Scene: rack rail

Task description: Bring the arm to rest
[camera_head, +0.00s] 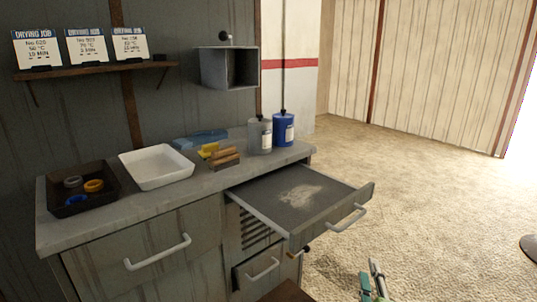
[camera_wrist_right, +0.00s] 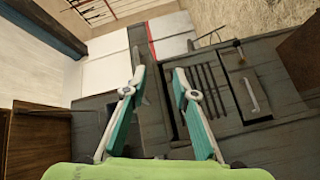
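My right gripper (camera_head: 373,281) shows at the bottom of the head view, right of the cabinet and in front of the pulled-out drawer (camera_head: 305,193). In the right wrist view its two teal fingers (camera_wrist_right: 160,76) stand apart with nothing between them, so it is open and empty. The cabinet front with a slatted vent (camera_wrist_right: 206,92) and a handle (camera_wrist_right: 250,95) lies beyond the fingers, tilted in that view. My left gripper is in neither view.
The open drawer juts out from the cabinet, with pale grains on its bottom. The counter bears a dark tray (camera_head: 85,206) with rings, a white tray (camera_head: 155,183), brown blocks (camera_head: 223,160), a grey bottle (camera_head: 259,137) and a blue bottle (camera_head: 284,131).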

